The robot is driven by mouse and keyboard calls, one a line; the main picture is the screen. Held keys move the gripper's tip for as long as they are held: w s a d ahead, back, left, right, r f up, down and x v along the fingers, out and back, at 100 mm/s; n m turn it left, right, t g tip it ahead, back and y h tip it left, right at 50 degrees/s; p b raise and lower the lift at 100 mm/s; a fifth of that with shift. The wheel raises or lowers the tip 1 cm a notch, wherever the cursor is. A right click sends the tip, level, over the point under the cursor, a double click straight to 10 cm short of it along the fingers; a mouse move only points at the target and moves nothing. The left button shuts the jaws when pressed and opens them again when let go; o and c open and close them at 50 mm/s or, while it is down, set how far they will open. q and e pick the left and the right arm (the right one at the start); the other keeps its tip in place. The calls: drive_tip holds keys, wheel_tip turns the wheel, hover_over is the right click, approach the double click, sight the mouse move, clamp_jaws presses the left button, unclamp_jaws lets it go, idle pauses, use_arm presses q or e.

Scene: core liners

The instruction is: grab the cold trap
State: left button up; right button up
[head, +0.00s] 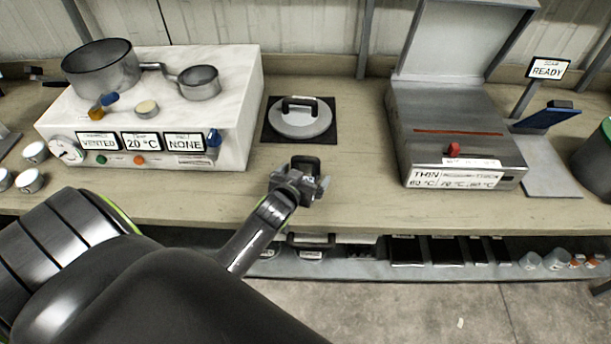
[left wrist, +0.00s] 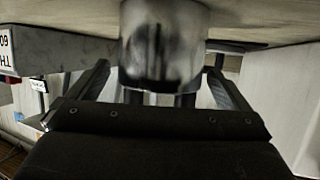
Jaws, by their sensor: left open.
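A grey metal cylinder with a dark patch, which I take for the cold trap, shows in the left wrist view (left wrist: 165,45) between my two fingers. In the head view a dark, squarish top (head: 305,162) at the fingertips appears to be the same thing, near the counter's front edge. My left gripper (head: 300,184) is open, with one finger on each side of the cylinder in the left wrist view (left wrist: 163,85). I cannot tell whether the fingers touch it. Its lower part is hidden. My right gripper is not in view.
A white box (head: 225,125) with a large pot (head: 100,68) and small pot (head: 199,83) stands left. A lidded disc (head: 300,120) lies on a dark mat behind the gripper. A grey press (head: 455,130) stands right. A shelf (head: 370,270) with several items runs below.

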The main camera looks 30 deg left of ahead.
use_arm(q)
drive_tip(key=shift+w+a+f, duration=0.1)
drive_tip(key=shift+w+f, duration=0.05)
drive_tip(key=shift+w, duration=0.25)
drive_tip(key=c, duration=1.3)
drive_tip(key=shift+c, duration=0.4)
